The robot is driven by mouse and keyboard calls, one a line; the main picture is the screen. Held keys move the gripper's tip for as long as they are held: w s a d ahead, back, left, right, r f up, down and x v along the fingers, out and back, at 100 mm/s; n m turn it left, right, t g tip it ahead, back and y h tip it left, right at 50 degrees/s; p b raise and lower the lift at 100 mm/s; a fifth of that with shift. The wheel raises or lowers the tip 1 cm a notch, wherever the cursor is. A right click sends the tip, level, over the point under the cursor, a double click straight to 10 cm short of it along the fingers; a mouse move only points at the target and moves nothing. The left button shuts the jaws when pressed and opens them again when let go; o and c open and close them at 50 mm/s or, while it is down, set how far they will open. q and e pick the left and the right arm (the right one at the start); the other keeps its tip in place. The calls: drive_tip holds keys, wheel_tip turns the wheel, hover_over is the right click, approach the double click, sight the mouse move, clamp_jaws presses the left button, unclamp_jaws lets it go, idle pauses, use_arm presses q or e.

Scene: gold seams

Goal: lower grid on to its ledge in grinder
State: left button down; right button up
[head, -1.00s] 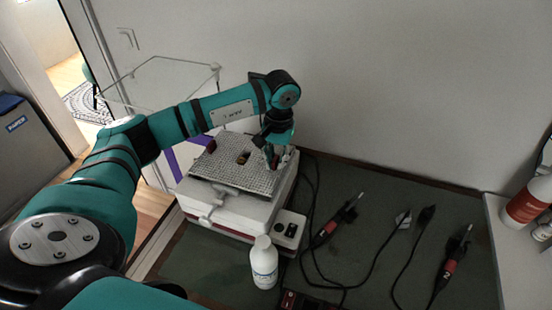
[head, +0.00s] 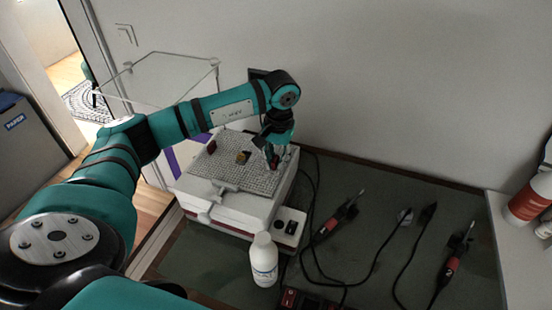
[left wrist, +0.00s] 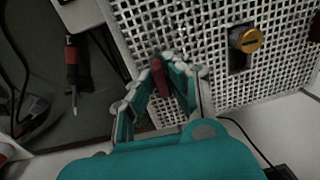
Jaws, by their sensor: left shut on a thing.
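The grid (head: 225,172) is a grey perforated plate lying in the top of the white grinder (head: 235,207). A gap around its rim is hard to make out, so I cannot tell whether it rests on the ledge. A brass-topped grinding head (head: 243,157) stands up through the grid's opening; it also shows in the left wrist view (left wrist: 247,40). My left gripper (head: 272,158) is at the grid's right side, shut on a dark red knob (left wrist: 160,78) on the grid. A second red knob (head: 211,147) is at the grid's far left. My right gripper is out of view.
A white bottle (head: 264,260) stands close in front of the grinder. Rotary tools (head: 335,220) and cables lie on the dark green mat (head: 385,215) to the right. A clear guard frame (head: 165,75) rises behind, near the wall.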

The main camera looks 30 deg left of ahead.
use_arm(q)
drive_tip(key=shift+f+b, duration=0.4)
drive_tip(key=shift+f, duration=0.1)
idle(0.6)
drive_tip(key=c, duration=1.3)
unclamp_jaws()
drive_tip(key=shift+o, duration=0.2)
drive_tip(key=shift+r, duration=0.15)
drive_tip(key=shift+r+p, duration=1.9)
drive_tip(key=shift+r, duration=1.5)
drive_tip(key=shift+f, duration=0.1)
